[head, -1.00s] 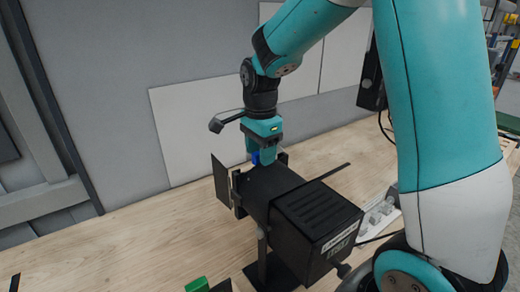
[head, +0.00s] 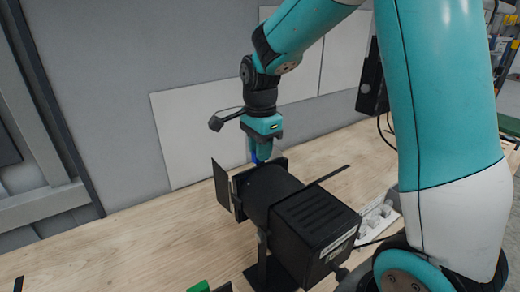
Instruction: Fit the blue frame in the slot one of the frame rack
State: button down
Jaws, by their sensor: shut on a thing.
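My gripper (head: 261,154) points down behind the black lamp and is shut on the blue frame. Only a small strip of the blue frame (head: 254,156) shows at the fingertips. The lamp hides the lower part of the frame and what is under it. I cannot make out the frame rack or its slot one, and I cannot tell whether the frame touches anything.
A black lamp (head: 312,225) with side flaps stands on the wooden table (head: 120,250), close in front of my gripper. A green object (head: 198,287) is cut off at the bottom edge. A white power strip (head: 376,220) lies to the right. The table's left is mostly clear.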

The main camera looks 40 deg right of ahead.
notch_tip(320, 180, up, 14)
jog(key=p, duration=1.1)
jog(key=shift+f, duration=0.15)
dwell(0.5)
jog(key=shift+a, duration=0.1)
